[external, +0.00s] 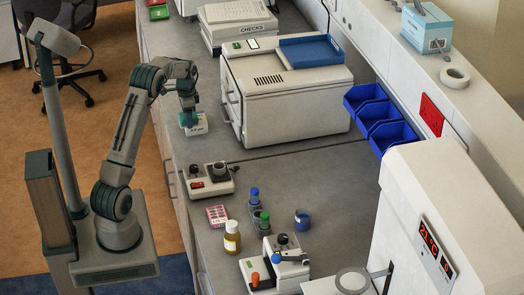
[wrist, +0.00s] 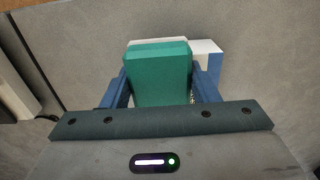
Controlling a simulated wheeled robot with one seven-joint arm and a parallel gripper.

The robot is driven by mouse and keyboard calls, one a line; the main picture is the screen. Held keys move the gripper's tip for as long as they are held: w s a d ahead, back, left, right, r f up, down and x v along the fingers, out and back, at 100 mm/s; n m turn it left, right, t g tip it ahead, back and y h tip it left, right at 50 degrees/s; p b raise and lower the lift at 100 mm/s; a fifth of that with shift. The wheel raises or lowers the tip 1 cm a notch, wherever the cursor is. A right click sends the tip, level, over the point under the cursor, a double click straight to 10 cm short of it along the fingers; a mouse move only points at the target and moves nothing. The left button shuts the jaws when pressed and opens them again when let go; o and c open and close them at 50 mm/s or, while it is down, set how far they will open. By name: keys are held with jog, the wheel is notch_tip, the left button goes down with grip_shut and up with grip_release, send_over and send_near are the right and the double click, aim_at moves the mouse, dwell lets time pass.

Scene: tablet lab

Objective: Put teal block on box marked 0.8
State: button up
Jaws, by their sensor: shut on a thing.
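The teal block (wrist: 158,80) is between the two blue fingers of my gripper (wrist: 160,72), which is shut on it. A white and blue box (wrist: 210,54) shows behind the block in the wrist view, mostly hidden by it. In the external view my gripper (external: 188,116) points down over a small white box (external: 200,127) on the grey bench, left of the white machine. I cannot tell whether the block touches the box. The marking 0.8 is not readable.
The white machine (external: 285,92) with a blue tray on top stands right of my gripper. A small device (external: 208,182) with a knob sits nearer the camera. Bottles and a pink rack (external: 216,215) stand further forward. The bench around the box is clear.

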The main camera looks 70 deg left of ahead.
jog(key=o, duration=1)
jog(key=shift+f, duration=0.1)
notch_tip(320, 180, up, 12)
jog(key=b, duration=0.1)
jog(key=shift+r, duration=0.2)
